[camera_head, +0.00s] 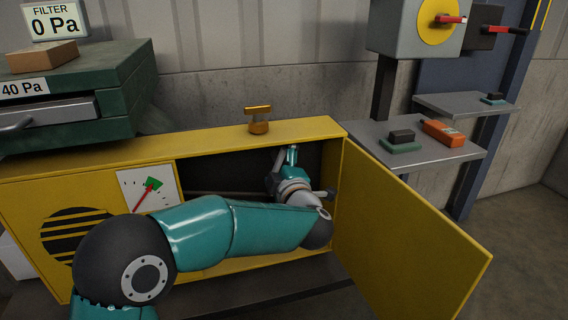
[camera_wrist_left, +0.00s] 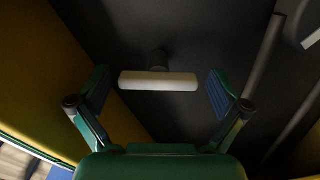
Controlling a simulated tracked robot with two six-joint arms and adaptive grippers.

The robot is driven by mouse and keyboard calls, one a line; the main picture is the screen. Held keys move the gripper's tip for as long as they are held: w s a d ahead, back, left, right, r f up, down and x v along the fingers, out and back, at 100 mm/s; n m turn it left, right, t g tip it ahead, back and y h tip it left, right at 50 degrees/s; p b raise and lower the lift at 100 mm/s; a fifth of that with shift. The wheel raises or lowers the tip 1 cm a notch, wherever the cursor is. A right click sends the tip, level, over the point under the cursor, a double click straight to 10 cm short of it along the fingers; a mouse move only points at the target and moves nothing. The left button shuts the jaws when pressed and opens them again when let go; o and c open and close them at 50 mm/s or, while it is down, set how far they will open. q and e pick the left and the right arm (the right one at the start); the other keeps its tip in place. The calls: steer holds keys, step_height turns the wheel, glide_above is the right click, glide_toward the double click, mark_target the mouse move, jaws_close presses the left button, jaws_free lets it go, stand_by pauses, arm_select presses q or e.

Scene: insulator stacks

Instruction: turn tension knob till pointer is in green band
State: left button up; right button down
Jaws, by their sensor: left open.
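A white dial (camera_head: 150,189) with a red pointer (camera_head: 144,197) and a green patch (camera_head: 153,183) is on the front of the yellow cabinet (camera_head: 240,137). The pointer slants up to the right, its tip at the green patch. My left gripper (camera_head: 291,157) is inside the cabinet's open compartment. In the left wrist view, my left gripper (camera_wrist_left: 158,76) is open, its fingers either side of a pale bar-shaped knob (camera_wrist_left: 158,81) on a dark stem, apart from it. A brass T-shaped knob (camera_head: 259,119) stands on the cabinet top. No label shows which knob is for tension.
The yellow door (camera_head: 410,235) stands open to the right. A dark rod (camera_wrist_left: 266,75) runs near the knob. A green unit (camera_head: 125,80) with a drawer is at the left. A grey shelf (camera_head: 450,152) at the right holds an orange meter (camera_head: 443,133).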

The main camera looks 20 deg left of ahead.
arm_select(q)
steer(key=v, duration=1.1)
steer(key=shift+s+d, duration=0.25)
steer(key=shift+s, duration=0.05)
steer(key=shift+f, duration=0.1)
